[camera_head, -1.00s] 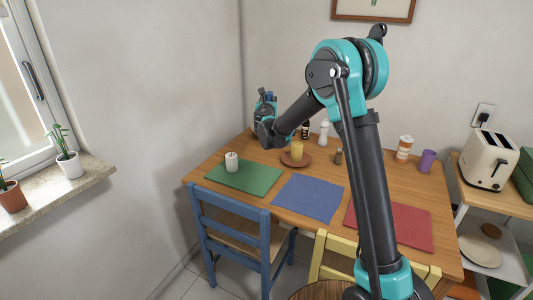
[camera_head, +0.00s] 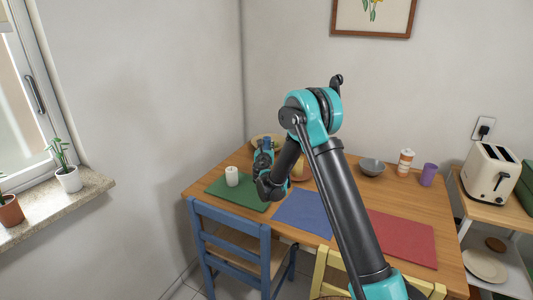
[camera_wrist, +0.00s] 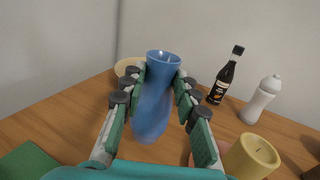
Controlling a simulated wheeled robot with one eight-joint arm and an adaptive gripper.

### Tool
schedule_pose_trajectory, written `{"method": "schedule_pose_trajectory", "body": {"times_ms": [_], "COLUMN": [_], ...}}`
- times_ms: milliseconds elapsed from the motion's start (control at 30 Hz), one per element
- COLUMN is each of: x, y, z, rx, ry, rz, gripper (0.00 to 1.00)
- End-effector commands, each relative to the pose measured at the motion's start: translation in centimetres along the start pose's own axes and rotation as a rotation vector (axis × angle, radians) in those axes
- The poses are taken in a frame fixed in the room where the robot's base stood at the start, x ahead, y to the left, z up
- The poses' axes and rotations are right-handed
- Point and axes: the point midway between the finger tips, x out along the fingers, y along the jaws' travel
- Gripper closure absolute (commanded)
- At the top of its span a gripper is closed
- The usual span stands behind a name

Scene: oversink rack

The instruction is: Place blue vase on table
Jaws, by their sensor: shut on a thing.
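My gripper (camera_head: 264,158) is shut on the blue vase (camera_wrist: 155,100), which stands roughly upright between the finger pads in the wrist view. Its flared open rim tops the fingers and its body bulges lower down. In the head view only a bit of blue (camera_head: 267,143) shows at the gripper. The wooden table (camera_head: 405,197) lies below. The gripper is over the table's left back part, just beyond the green placemat. Whether the vase's base touches the table is hidden.
A yellow candle (camera_wrist: 252,158), white bottle (camera_wrist: 262,98) and dark bottle (camera_wrist: 226,78) stand right of the vase. A tan bowl (camera_wrist: 127,66) is behind it. A white candle (camera_head: 232,176) stands on the green placemat (camera_head: 237,194). Bare wood shows left of the vase.

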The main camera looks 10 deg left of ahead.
Motion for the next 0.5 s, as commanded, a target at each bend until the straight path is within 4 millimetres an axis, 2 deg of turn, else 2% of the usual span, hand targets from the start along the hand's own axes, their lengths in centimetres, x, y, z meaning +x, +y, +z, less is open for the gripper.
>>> {"method": "schedule_pose_trajectory", "body": {"times_ms": [300, 500], "x": [0.0, 0.0], "y": [0.0, 0.0], "z": [-3.5, -3.7], "rx": [0.0, 0.0], "ry": [0.0, 0.0], "rz": [0.0, 0.0], "gripper": [1.0, 1.0]}}
